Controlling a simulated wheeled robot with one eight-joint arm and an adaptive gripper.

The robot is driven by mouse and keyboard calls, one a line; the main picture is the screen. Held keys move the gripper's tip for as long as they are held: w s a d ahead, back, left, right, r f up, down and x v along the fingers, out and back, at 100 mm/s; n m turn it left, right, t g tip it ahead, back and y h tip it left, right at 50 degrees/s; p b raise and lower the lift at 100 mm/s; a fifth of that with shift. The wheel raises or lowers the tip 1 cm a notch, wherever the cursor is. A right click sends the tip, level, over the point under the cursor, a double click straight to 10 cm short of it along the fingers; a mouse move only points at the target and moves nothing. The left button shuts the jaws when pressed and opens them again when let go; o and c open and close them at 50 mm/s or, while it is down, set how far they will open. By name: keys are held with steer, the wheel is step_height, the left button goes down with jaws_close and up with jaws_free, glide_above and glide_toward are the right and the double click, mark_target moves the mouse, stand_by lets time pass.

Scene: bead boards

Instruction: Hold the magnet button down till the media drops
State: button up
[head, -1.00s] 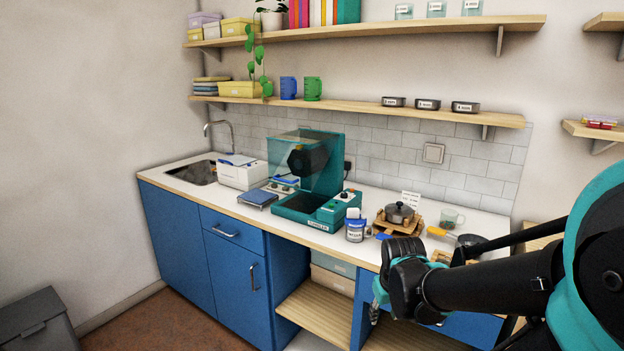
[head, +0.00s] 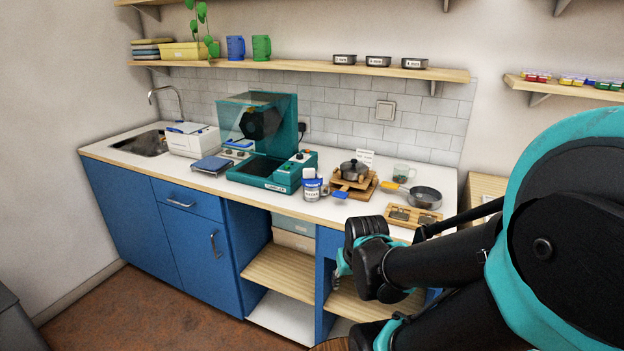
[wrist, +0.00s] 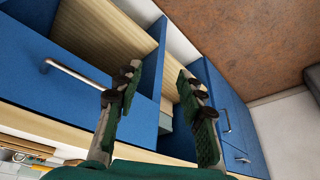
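The teal tumbler machine (head: 266,150) stands on the counter in the head view, with a clear raised cover and a dark tray in its base. A control panel (head: 300,158) with small knobs or buttons is on its right side; I cannot tell which one is the magnet button. My gripper (head: 342,265) is in front of the counter, below its top and apart from the machine. In the wrist view my gripper (wrist: 158,110) has its two fingers spread with nothing between them, facing the blue cabinet and its open shelf.
A white labelled jar (head: 312,187) stands right of the machine. A pot on a wooden stand (head: 353,175), a pan (head: 424,197) and a wooden tray (head: 398,220) lie further right. A blue-topped scale (head: 211,165) is at left. The wall shelf (head: 300,67) hangs above.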

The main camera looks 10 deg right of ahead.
jaws_close()
stand_by(1.4)
